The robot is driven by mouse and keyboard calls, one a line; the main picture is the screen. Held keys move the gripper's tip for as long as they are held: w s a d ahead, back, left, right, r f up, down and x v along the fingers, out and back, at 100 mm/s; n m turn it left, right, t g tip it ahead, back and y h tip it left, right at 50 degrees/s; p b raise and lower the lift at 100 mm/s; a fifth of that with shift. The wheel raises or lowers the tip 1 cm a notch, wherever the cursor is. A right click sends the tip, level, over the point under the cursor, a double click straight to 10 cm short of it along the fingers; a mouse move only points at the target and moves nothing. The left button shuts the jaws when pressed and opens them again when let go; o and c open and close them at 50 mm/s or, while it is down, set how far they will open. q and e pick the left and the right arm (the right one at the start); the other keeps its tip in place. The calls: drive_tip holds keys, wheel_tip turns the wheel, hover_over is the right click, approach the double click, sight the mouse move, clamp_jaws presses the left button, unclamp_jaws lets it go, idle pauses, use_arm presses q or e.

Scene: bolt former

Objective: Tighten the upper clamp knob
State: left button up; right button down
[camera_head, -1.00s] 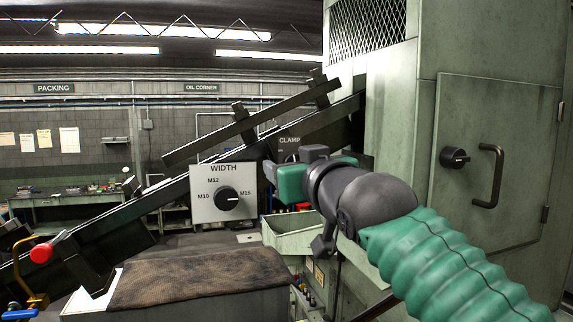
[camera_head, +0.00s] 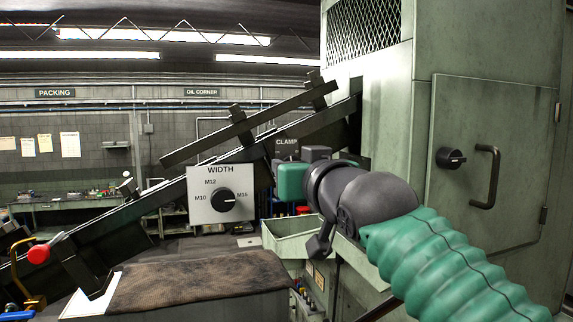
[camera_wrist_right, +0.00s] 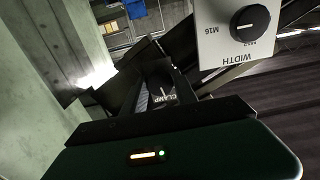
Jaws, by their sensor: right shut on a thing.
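The clamp plate (camera_head: 287,143), a dark panel lettered CLAMP, sits on the sloping rail right of the width panel. My right gripper (camera_head: 300,154), with a green body and dark fingers, is in front of it and hides most of it. In the right wrist view, the clamp knob (camera_wrist_right: 161,90) shows with a pale pointer line beside the CLAMP lettering, between the dark fingers. The right gripper is shut on this knob, though the contact itself is dark and hard to see. My left gripper is out of view.
The white WIDTH panel (camera_head: 221,194) with its black dial is close left of the gripper. A green machine cabinet (camera_head: 490,170) with a handle stands at the right. A green tray (camera_head: 290,245) and a brown mat (camera_head: 200,279) lie below.

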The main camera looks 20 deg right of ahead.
drive_tip(key=n+p, duration=0.2)
drive_tip(key=n, duration=0.5)
drive_tip(key=shift+n, duration=0.3)
drive_tip(key=c, duration=0.8)
unclamp_jaws()
drive_tip(key=shift+c, duration=0.2)
drive_tip(key=shift+s, duration=0.1)
